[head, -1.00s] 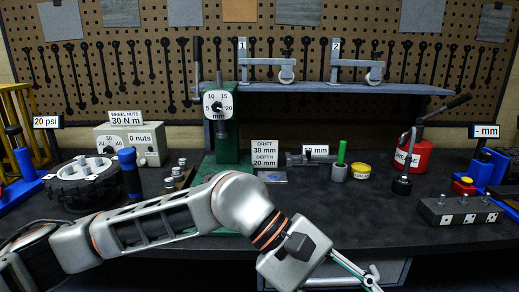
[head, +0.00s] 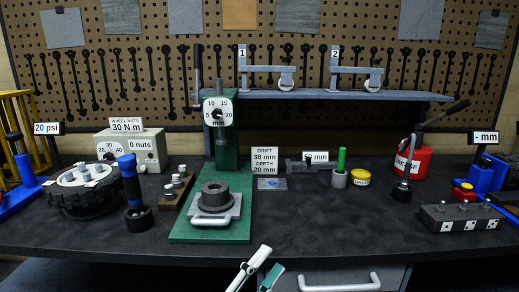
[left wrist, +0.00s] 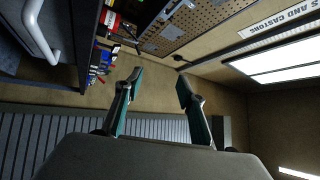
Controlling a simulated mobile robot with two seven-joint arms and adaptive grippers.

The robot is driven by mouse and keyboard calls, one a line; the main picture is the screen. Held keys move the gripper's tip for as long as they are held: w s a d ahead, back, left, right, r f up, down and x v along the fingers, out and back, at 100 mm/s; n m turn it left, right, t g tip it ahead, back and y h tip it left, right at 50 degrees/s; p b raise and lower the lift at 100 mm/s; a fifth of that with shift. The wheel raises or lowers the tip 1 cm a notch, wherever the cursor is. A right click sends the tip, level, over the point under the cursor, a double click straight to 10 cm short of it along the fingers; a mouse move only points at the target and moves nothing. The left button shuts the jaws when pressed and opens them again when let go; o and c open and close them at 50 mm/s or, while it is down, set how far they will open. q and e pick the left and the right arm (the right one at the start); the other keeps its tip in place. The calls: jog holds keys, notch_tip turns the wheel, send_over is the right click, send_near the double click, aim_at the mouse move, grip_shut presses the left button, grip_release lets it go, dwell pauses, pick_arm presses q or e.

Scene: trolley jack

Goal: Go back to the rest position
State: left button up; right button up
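My left gripper (head: 270,259) shows at the bottom middle of the head view, in front of the bench edge and left of the drawer handle (head: 340,283). Only its fingers show there. In the left wrist view my left gripper (left wrist: 160,80) has its two green-padded fingers apart with nothing between them. That view is turned on its side, with the drawer handle (left wrist: 40,30) at upper left, clear of the fingers. My right gripper is in neither view.
The dark bench top (head: 330,220) is bare in its front middle. A green press (head: 222,160) with a grey ring part (head: 214,194) on its tray stands left of centre.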

pick_arm(q)
jog(key=s+a+f+n+y, duration=0.2)
jog(key=a+f+n+y, duration=0.15)
jog(key=f, duration=0.45)
jog(key=s+a+f+n+g+y, duration=0.1)
jog(key=a+f+n+y, duration=0.2)
jog(key=a+f+n, duration=0.3)
jog(key=s+a+f+n+y, duration=0.2)
jog(key=a+f+n+y, duration=0.15)
jog(key=f, duration=0.55)
jog(key=s+a+f+n+g+y, duration=0.1)
jog(key=s+a+f+n+g, duration=0.1)
jog(key=s+f, duration=0.4)
jog(key=s+a+f+n+g+y, duration=0.1)
jog(key=s+a+f+n+g, duration=0.2)
jog(key=s+a+f, duration=0.3)
notch_tip(320, 180, down, 2)
jog(key=shift+s+a+n+y, duration=0.35)
jog(key=shift+s+n+y, duration=0.1)
jog(key=shift+n, duration=0.25)
